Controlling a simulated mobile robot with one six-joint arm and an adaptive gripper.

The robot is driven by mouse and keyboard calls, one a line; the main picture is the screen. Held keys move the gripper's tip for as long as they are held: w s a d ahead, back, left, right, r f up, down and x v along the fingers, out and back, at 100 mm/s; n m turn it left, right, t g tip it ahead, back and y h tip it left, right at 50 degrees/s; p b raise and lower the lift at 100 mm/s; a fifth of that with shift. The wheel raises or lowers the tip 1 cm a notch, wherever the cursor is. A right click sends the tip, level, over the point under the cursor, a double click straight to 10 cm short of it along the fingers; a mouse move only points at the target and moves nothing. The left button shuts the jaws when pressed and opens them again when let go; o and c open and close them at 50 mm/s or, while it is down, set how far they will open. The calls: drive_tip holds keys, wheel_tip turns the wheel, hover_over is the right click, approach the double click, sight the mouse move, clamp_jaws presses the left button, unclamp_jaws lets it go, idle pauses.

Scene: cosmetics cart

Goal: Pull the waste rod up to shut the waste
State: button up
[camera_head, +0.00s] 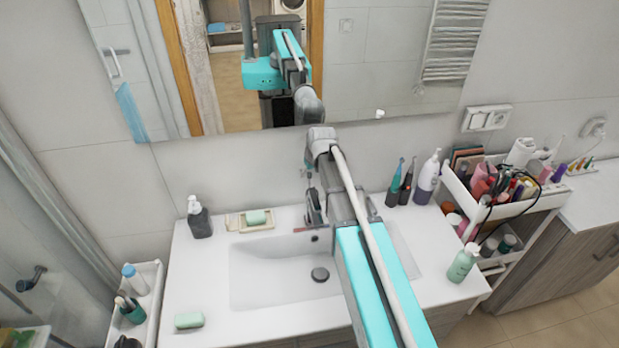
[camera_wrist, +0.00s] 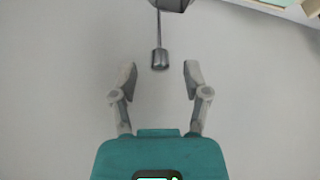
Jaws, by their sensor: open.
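The waste rod (camera_wrist: 158,28) shows in the wrist view as a thin stem ending in a small dark grey knob (camera_wrist: 160,60). Its other end meets a dark metal body at the top edge. My gripper (camera_wrist: 160,72) is open, one finger on each side of the knob's line, with clear gaps and no visible contact. The knob lies between or just beyond the fingertips; the depth is hard to tell. In the head view my arm hides most of the gripper. The dark waste plug (camera_head: 320,274) lies in the white basin (camera_head: 262,285); its height is unclear.
A soap dish (camera_head: 238,223) and a dark dispenser (camera_head: 199,218) stand left of the tap area. A loaded cart (camera_head: 515,207) is further right. The mirror is close behind my arm.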

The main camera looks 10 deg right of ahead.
drive_tip(key=shift+w+f+b, duration=0.2)
drive_tip(key=shift+f+b, duration=0.15)
drive_tip(key=shift+f, duration=0.2)
clamp_jaws()
